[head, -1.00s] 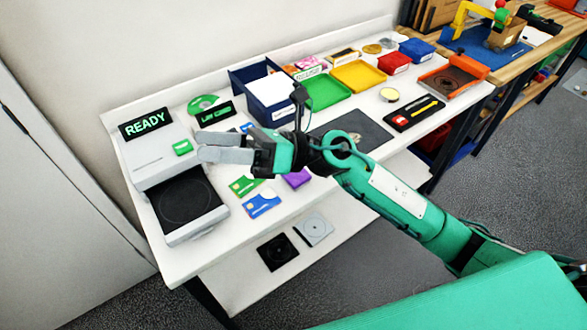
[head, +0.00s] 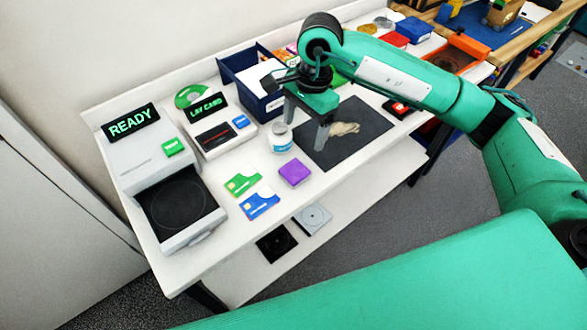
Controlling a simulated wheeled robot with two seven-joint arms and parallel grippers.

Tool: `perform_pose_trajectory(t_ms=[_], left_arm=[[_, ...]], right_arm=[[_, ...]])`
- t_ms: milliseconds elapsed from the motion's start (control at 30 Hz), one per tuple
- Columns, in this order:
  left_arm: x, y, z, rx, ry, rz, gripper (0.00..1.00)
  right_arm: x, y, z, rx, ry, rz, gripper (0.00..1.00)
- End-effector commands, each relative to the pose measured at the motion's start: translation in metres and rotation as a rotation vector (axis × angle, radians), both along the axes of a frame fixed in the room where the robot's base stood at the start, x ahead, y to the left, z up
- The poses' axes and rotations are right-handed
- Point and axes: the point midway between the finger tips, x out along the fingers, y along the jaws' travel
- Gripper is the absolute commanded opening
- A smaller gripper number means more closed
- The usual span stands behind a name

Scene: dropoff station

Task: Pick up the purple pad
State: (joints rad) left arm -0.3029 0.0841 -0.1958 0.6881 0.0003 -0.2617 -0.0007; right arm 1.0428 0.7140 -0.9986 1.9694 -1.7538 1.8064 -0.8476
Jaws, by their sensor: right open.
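The purple pad (head: 294,172) is a small square block lying flat on the white table, near its front edge. My right gripper (head: 306,124) points down with its fingers spread. It is empty and shows above and behind the pad in the picture, by the dark mat, apart from the pad. The pad is fully visible. My left gripper is not in view.
A small clear jar (head: 280,138) stands just behind the pad. The dark mat (head: 370,142) carries a crumpled beige thing (head: 344,128). Green (head: 243,184) and blue (head: 260,205) cards lie left of the pad. A card reader (head: 216,136) and READY machine (head: 150,160) stand farther left.

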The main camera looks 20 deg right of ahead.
Motion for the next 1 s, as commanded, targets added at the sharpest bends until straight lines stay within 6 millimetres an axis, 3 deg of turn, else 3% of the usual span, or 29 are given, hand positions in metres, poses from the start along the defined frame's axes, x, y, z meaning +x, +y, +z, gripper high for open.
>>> perform_pose_trajectory(t_ms=[200,367,600,767,1000], left_arm=[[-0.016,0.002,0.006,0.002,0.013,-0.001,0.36],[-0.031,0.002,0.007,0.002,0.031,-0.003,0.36],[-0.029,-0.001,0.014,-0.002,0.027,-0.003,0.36],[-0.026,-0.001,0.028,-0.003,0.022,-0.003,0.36],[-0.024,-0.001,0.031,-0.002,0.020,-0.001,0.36]], right_arm=[[-0.004,0.007,-0.042,0.002,0.008,0.000,0.80],[-0.005,0.011,-0.066,0.003,0.005,0.000,0.80],[-0.006,0.014,-0.081,0.004,0.005,-0.001,0.80],[-0.009,0.020,-0.101,0.006,0.007,0.001,0.80],[-0.009,0.022,-0.125,0.004,0.003,0.000,0.80]])
